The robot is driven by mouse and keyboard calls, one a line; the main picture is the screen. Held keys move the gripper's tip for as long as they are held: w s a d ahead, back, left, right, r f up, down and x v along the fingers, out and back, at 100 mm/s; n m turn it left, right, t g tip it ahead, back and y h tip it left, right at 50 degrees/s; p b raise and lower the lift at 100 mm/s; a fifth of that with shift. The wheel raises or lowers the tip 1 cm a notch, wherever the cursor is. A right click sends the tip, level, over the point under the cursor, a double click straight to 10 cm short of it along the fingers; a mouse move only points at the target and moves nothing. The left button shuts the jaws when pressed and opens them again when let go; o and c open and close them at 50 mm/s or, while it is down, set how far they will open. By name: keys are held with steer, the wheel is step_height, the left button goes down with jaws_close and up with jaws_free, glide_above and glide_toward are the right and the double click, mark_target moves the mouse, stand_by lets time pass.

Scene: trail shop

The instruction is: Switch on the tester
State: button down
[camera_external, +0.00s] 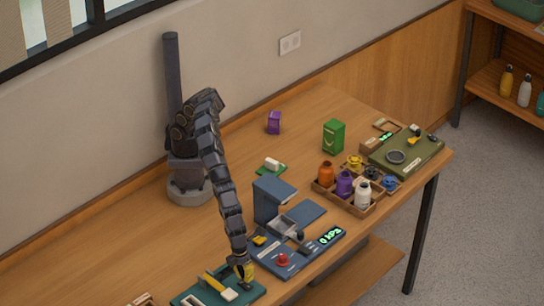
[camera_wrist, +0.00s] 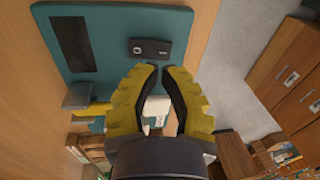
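A teal panel device (camera_wrist: 110,20) fills the upper left of the wrist view, with a dark blank screen (camera_wrist: 73,44) and a small black switch block (camera_wrist: 150,47). In the external view it is the teal base (camera_external: 190,299) at the front edge, with a yellow part and a pale part on it. My gripper (camera_wrist: 161,70) has yellow fingers with black pads. Its tips are almost together, with nothing seen between them, and appear just short of the switch block. In the external view my gripper (camera_external: 246,272) points down at the teal base's right end. I cannot tell if it touches.
A blue device (camera_external: 290,262) with a red knob (camera_external: 283,259) and a lit green display (camera_external: 330,236) stands just right of the teal base. Bottles in a wooden tray (camera_external: 368,211) and an olive board (camera_external: 420,158) lie farther right. The back left tabletop is clear.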

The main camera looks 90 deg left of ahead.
mark_target(245, 285)
steer(key=shift+w+d+f, duration=0.15)
steer(key=shift+f, duration=1.25)
